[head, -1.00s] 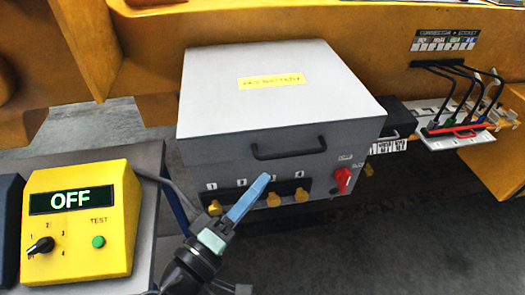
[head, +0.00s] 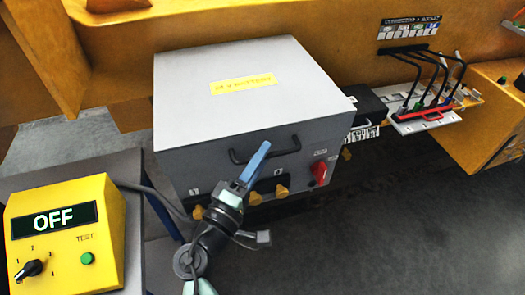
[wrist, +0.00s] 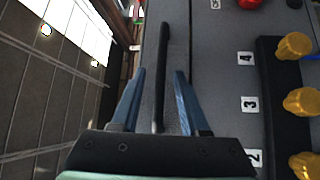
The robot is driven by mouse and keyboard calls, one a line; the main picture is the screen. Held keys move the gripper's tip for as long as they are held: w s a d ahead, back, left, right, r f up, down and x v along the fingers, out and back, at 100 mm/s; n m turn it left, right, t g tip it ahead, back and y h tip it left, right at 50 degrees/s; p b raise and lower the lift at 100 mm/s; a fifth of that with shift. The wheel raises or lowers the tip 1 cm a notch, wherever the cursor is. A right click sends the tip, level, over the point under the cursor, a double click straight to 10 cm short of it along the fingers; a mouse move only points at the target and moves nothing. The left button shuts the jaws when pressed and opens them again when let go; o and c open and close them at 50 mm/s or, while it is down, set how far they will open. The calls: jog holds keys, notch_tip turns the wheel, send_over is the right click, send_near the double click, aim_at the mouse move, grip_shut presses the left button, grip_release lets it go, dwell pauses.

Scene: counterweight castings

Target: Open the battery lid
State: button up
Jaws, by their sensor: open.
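The battery box has a pale grey lid (head: 235,95) with a yellow label (head: 243,84), lying flat and closed on top. A black bar handle (head: 288,152) sits on its grey front face, below the top edge. My gripper (head: 262,150) is in front of this handle, its blue fingers pointing up at it. In the wrist view, my gripper (wrist: 155,74) is open, with one blue finger on each side of the handle (wrist: 162,60). The bar runs lengthwise through the gap, and neither finger visibly touches it. In the head view the fingers hide the middle of the handle.
Yellow knobs (head: 282,192) and a red switch (head: 319,172) line the box front below the handle. A yellow tester (head: 65,235) reading OFF stands at lower left. A rack with black cables (head: 425,112) is at right. Dark floor lies open at lower right.

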jog(key=shift+w+d, duration=0.2)
jog(key=shift+w, duration=0.2)
jog(key=shift+c, duration=0.3)
grip_shut()
dwell(0.9)
